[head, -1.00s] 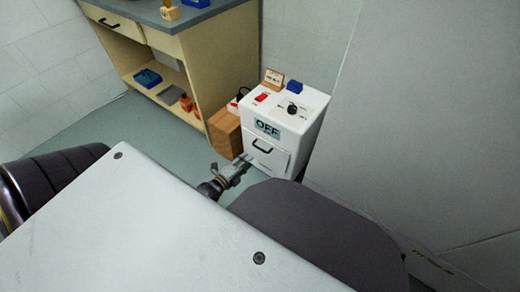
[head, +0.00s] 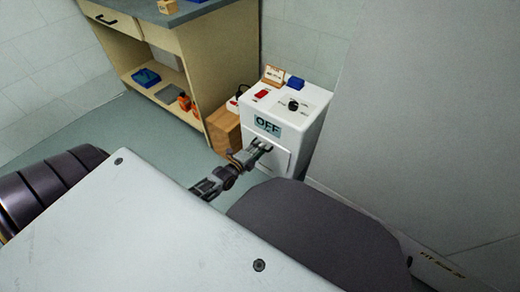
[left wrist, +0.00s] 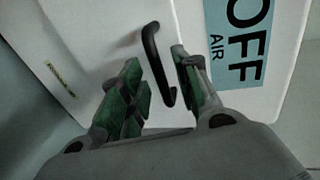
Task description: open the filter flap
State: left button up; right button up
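The filter flap (left wrist: 85,50) is a white panel on the front of a white box-shaped machine (head: 308,125), below its blue "OFF" label (head: 267,125). A black bar handle (left wrist: 153,60) sticks out from the flap. My left gripper (head: 262,146) is at the front of the machine and covers the handle in the head view. In the left wrist view its green-padded fingers (left wrist: 160,88) are apart, with the handle between them. The handle is close to the finger nearer the label. The flap looks closed. My right gripper is not in view.
A wooden block (head: 223,130) stands left of the machine, beside a workbench (head: 215,55) with a shelf. A red switch (head: 261,93), a black knob (head: 293,105) and a blue block (head: 295,82) are on the machine's top. A grey wall (head: 430,120) is close on the right.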

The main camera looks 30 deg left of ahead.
pick_arm(q)
jog(key=shift+x, duration=0.75)
grip_shut()
